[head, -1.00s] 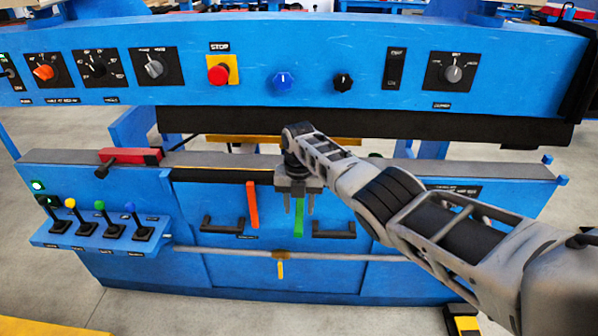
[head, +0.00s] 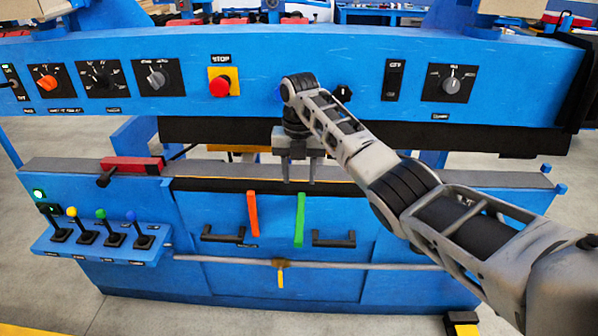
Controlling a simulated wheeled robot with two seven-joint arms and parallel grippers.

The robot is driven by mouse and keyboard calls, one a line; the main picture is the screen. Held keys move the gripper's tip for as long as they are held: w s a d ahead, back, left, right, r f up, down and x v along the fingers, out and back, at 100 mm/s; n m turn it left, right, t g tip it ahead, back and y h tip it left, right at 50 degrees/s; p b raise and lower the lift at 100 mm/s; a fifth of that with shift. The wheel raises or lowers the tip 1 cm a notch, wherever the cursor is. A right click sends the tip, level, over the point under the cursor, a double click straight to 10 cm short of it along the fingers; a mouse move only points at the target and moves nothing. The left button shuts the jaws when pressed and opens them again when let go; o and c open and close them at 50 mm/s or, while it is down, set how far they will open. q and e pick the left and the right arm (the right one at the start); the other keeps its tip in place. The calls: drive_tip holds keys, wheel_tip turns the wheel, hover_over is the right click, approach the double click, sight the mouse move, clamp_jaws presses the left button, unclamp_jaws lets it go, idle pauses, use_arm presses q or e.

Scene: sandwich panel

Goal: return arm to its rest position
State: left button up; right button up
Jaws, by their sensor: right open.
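My right arm comes in from the lower right and reaches to the middle of the blue machine. Its gripper (head: 298,180) points down with two fingers apart and nothing between them. It hangs in front of the gap below the upper panel, above the green handle (head: 299,219) and to the right of the orange handle (head: 252,213). It appears clear of both handles. My forearm covers part of the upper panel and hides most of the blue knob. My left gripper is not in view.
The upper blue panel (head: 260,60) carries a red stop button (head: 220,86) and several knobs. Several coloured levers (head: 101,230) stand on a shelf at left. A red clamp (head: 133,165) lies on the grey ledge. Black handles (head: 333,238) and a rail (head: 340,266) cross the front.

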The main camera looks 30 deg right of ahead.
drive_tip(key=s+a+f+m+t, duration=0.1)
drive_tip(key=s+a+f+m, duration=0.3)
drive_tip(key=s+f+m, duration=0.3)
drive_tip(key=s+a+f+m, duration=0.4)
drive_tip(key=s+f, duration=0.4)
drive_tip(key=s+d+r+m+t, duration=0.1)
drive_tip(key=s+r+m+t, duration=0.25)
drive_tip(key=s+m, duration=1.55)
drive_tip(key=w+a+f+n+t+y, duration=0.2)
drive_tip(key=w+a+f+t, duration=0.2)
drive_tip(key=f, duration=0.4)
drive_tip(key=shift+a+t+y, duration=0.3)
drive_tip(key=shift+a+t, duration=0.25)
drive_tip(key=shift+t, duration=0.4)
drive_tip(key=shift+w, duration=0.15)
